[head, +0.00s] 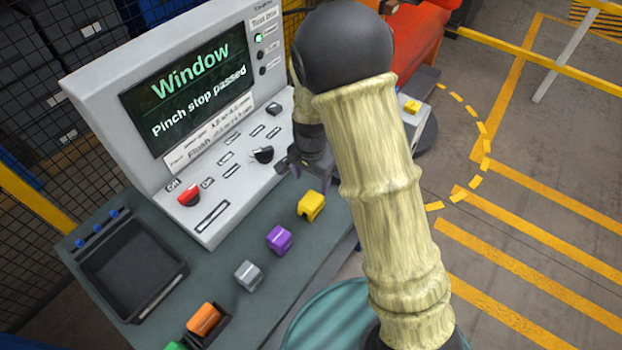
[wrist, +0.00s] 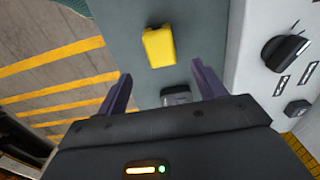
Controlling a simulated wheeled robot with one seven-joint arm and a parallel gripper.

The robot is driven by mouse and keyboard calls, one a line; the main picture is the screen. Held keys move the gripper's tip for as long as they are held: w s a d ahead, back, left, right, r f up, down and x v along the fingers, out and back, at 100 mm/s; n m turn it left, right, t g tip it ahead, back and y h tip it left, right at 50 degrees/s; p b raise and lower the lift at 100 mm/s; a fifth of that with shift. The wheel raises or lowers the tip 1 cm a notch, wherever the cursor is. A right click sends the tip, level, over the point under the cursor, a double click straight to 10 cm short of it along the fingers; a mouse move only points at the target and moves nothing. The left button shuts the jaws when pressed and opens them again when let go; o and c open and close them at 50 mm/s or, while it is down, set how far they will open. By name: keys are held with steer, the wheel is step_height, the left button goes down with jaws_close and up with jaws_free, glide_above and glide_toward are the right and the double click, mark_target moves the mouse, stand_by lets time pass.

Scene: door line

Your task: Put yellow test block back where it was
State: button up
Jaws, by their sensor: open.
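The yellow test block (head: 311,205) sits on the dark green bench top at the right end of a row of blocks. It also shows in the wrist view (wrist: 159,46), beyond my fingertips. My gripper (head: 309,176) is open and empty, close to the console's right end and behind the yellow block. In the wrist view my gripper (wrist: 160,69) has its two fingers apart, with the block ahead of them and not between them. My arm hides part of the bench's right side in the head view.
A purple block (head: 279,240), a grey block (head: 248,275) and an orange block (head: 204,319) in a dark holder line the bench. The console (head: 225,190) has a red knob (head: 189,196). A black tray (head: 132,270) is at left. Another small yellow piece (head: 411,106) lies behind my arm.

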stand_by(0.3)
steer(key=s+d+r+n+t, duration=0.2)
steer(key=s+d+r+n, duration=0.5)
steer(key=s+d+r, duration=0.4)
steer(key=s+d, duration=0.1)
steer(key=d, duration=0.1)
steer(key=shift+s+d+r+n+t, duration=0.2)
steer(key=shift+s+d+n+t, duration=0.05)
steer(key=shift+d+n+t, duration=0.05)
stand_by(1.8)
